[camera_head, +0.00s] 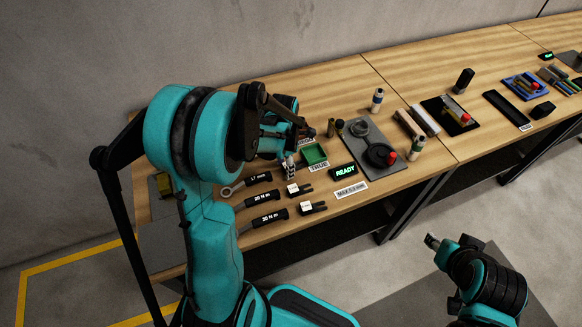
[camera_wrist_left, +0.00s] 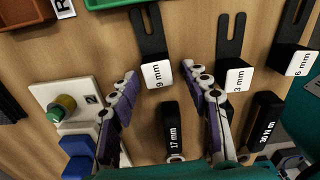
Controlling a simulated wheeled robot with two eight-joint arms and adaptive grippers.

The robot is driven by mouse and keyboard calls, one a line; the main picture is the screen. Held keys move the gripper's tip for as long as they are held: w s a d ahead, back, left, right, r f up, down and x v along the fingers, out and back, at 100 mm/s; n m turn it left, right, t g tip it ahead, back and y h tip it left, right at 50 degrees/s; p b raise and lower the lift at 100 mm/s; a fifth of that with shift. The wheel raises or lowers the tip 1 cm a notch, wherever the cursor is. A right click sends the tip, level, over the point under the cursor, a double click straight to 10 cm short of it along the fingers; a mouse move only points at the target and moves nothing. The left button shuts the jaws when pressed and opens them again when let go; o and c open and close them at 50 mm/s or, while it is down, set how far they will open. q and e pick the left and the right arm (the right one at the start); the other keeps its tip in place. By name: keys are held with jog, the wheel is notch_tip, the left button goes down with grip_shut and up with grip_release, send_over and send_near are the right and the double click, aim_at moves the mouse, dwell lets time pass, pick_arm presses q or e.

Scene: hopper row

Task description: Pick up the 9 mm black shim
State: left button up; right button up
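The 9 mm black shim (camera_wrist_left: 151,42) is a flat, forked black piece with a white "9 mm" block (camera_wrist_left: 158,74), lying on the wooden bench. My left gripper (camera_wrist_left: 161,76) is open, its purple-padded fingers apart on either side of the white block, with nothing held. I cannot tell the height gap. In the head view the left gripper (camera_head: 290,166) is over the shim row and hides most of the 9 mm shim. The 3 mm shim (camera_wrist_left: 235,75) and 6 mm shim (camera_wrist_left: 296,60) lie to the right. My right arm's end (camera_head: 433,242) is off the bench; its fingers are unclear.
A 17 mm wrench (camera_wrist_left: 173,130) lies between and below the fingers. A white plate with a knob (camera_wrist_left: 64,104) is at left. A green tray (camera_head: 314,154) and READY display (camera_head: 345,171) stand nearby.

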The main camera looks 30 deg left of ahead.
pick_arm(q)
grip_shut()
jog(key=shift+r, duration=0.1)
